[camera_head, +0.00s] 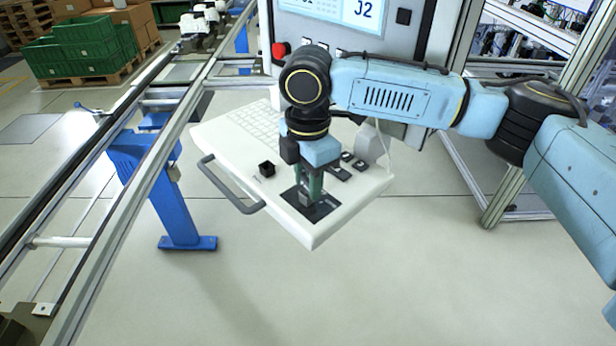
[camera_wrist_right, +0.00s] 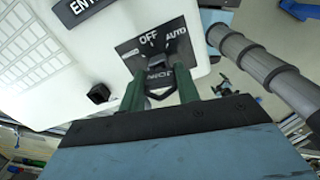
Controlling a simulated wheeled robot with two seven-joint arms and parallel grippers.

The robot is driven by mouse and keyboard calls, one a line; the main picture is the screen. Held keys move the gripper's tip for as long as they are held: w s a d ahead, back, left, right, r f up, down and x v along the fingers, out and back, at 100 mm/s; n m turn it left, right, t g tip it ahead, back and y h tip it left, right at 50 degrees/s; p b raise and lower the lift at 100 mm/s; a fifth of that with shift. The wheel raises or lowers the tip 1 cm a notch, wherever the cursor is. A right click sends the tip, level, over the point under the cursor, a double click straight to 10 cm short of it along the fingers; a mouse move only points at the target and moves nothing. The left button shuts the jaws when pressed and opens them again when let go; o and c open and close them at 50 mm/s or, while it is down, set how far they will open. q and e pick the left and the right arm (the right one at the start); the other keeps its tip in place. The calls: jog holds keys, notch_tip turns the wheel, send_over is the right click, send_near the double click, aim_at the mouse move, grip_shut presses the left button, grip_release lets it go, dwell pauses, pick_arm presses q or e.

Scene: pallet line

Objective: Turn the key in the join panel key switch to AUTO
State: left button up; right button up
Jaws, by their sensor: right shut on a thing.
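The join panel (camera_head: 292,222) is a white tilted console with a keyboard and a few controls. Its key switch plate (camera_head: 326,208) is black and sits at the near corner. In the wrist view the plate (camera_wrist_right: 128,48) carries the words OFF and AUTO, with AUTO to the right of OFF. My right gripper (camera_head: 309,197) reaches down onto the plate. In the wrist view its green fingers (camera_wrist_right: 160,88) are shut on the dark key (camera_wrist_right: 155,77), partly hidden between them. The key's exact angle is hard to tell. My left gripper is not in view.
A grey handle (camera_head: 228,188) runs along the console's front left edge. A black square knob (camera_head: 267,169) stands left of my gripper. A cabinet with a screen (camera_head: 335,10) and a red button (camera_head: 280,50) rises behind. A conveyor rail (camera_head: 130,165) runs at left.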

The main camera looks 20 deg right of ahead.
jog(key=m, duration=0.6)
jog(key=shift+m, duration=0.4)
jog(key=o, duration=1.5)
jog(key=shift+r, duration=0.15)
jog(key=shift+r, duration=3.35)
